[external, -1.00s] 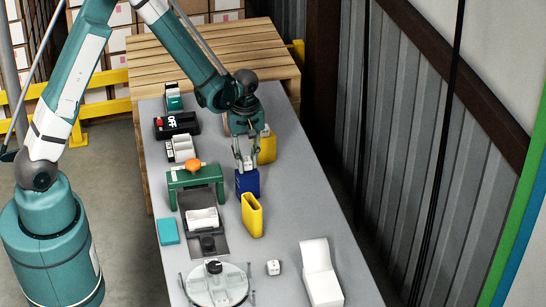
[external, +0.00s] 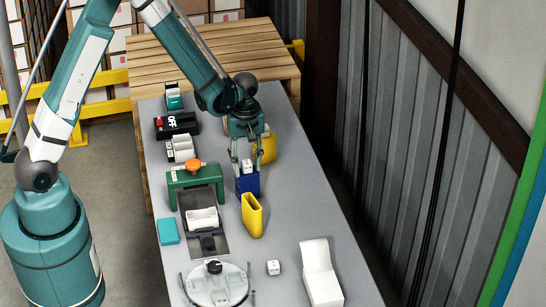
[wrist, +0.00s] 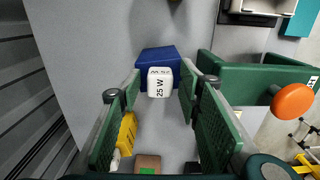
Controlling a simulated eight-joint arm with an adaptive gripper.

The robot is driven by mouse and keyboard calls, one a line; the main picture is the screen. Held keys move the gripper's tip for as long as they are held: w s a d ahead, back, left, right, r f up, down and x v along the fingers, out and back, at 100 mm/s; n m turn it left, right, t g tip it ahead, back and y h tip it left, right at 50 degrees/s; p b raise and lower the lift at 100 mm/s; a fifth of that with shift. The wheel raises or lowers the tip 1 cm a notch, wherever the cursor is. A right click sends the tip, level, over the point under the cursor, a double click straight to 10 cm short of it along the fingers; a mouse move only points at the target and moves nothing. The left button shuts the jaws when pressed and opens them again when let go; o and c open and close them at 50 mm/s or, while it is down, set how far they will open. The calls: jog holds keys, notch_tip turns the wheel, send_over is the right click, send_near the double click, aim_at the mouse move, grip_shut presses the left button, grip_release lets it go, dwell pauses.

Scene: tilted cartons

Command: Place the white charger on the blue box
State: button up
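The white charger (external: 247,166), a small cube marked "25 W", sits at the top of the blue box (external: 247,185) and appears to rest on it. In the wrist view the charger (wrist: 160,83) overlaps the near side of the blue box (wrist: 157,56). My gripper (external: 249,171) is open around the charger, one finger on each side. In the wrist view, gaps show between the charger and both fingers of my gripper (wrist: 161,88). The contact under the charger is hidden.
A yellow holder (external: 252,216) stands just in front of the blue box, another yellow one (external: 268,147) behind it. A green frame with an orange knob (external: 194,173) is to the left. A second white cube (external: 273,267) lies on the grey table, with free room around it.

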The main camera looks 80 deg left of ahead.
aim_at(247, 163)
jog(key=shift+r, duration=0.2)
notch_tip(247, 163, up, 12)
dwell(1.0)
jog(key=shift+f, duration=0.1)
dwell(0.5)
jog(key=s+d+r+m+t, duration=0.2)
jog(key=s+d+r+m, duration=0.25)
jog(key=d+r, duration=0.35)
jog(key=s+d+r+m+t, duration=0.1)
jog(key=s+d+r+m, duration=0.4)
jog(key=r, duration=0.5)
jog(key=s+d+r+m+t, duration=0.2)
jog(key=s+d+m, duration=0.2)
jog(key=s+d, duration=0.2)
jog(key=s+d+r+m+t, duration=0.2)
jog(key=s+d+m, duration=0.2)
jog(key=s+d, duration=0.2)
jog(key=shift+s+r, duration=0.35)
jog(key=shift+s, duration=1)
